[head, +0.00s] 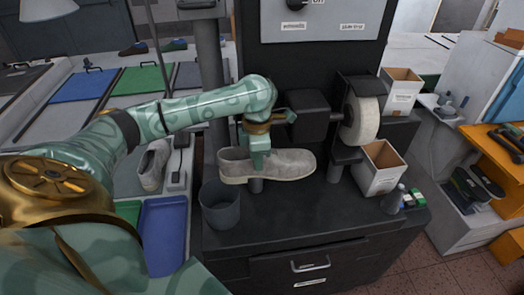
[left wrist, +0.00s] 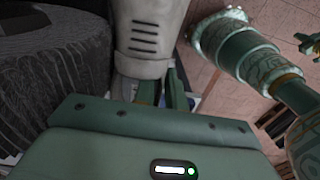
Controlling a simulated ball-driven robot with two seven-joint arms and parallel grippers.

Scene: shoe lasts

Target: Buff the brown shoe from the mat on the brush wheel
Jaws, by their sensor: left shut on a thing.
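My left gripper (head: 258,160) is shut on a grey shoe (head: 290,164), reaching in at its opening from above. The shoe is level, toe to the right, over the front of the black bench; short posts show under it, and I cannot tell if it touches them. In the left wrist view the shoe (left wrist: 148,30), with dark slots, lies just beyond the fingers (left wrist: 168,88). A big dark streaked round shape, probably the brush wheel (left wrist: 50,95), is close at its left. A cream wheel (head: 367,119) is on the machine's right.
A dark cup (head: 221,208) stands left of the shoe, with a blue tray (head: 163,235) beyond. An open box (head: 379,168) and a small bottle (head: 392,200) stand to the right. Another grey shoe (head: 153,165) sits left; a dark brown shoe (head: 133,48) is at the back.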

